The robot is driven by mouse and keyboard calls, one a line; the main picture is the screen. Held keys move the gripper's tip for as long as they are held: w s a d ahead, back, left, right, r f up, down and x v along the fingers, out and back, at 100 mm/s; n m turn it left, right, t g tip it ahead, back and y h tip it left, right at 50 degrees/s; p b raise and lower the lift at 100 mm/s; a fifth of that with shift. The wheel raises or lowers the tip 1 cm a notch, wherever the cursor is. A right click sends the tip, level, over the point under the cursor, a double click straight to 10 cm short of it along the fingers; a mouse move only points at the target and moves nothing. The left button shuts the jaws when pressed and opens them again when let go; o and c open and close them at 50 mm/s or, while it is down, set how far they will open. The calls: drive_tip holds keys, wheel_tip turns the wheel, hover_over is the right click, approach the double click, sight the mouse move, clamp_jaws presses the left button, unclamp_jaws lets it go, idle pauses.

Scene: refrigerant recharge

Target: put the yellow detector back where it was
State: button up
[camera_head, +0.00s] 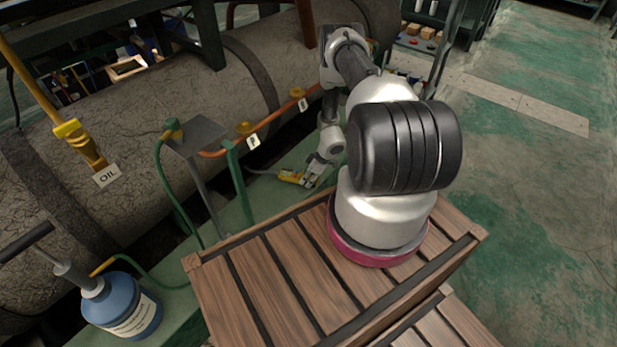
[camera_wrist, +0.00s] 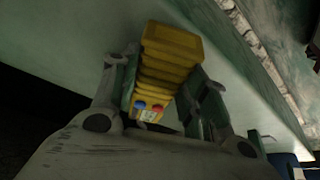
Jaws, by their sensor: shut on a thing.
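The yellow detector (camera_wrist: 168,62) is a ribbed yellow body with a blue and a red button on its near end. In the wrist view it sits between the two fingers of my gripper (camera_wrist: 165,95), which is shut on it. In the head view the detector (camera_head: 291,177) shows small at the tip of my gripper (camera_head: 308,180), low over or on the green ledge beside the large tank. I cannot tell whether it touches the ledge. Its far side is hidden.
The green ledge (camera_head: 258,203) runs along the tank (camera_head: 150,105). A post with a plate (camera_head: 200,135) and a green hose stand left of the detector. A blue bottle (camera_head: 125,305) is at lower left. Orange pipe with labelled valves (camera_head: 245,128) lies behind. Green floor at right is open.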

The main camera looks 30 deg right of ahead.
drive_tip(key=o, duration=1)
drive_tip(key=shift+c, duration=0.2)
drive_tip(key=v, duration=1.2)
drive_tip(key=shift+r, duration=0.1)
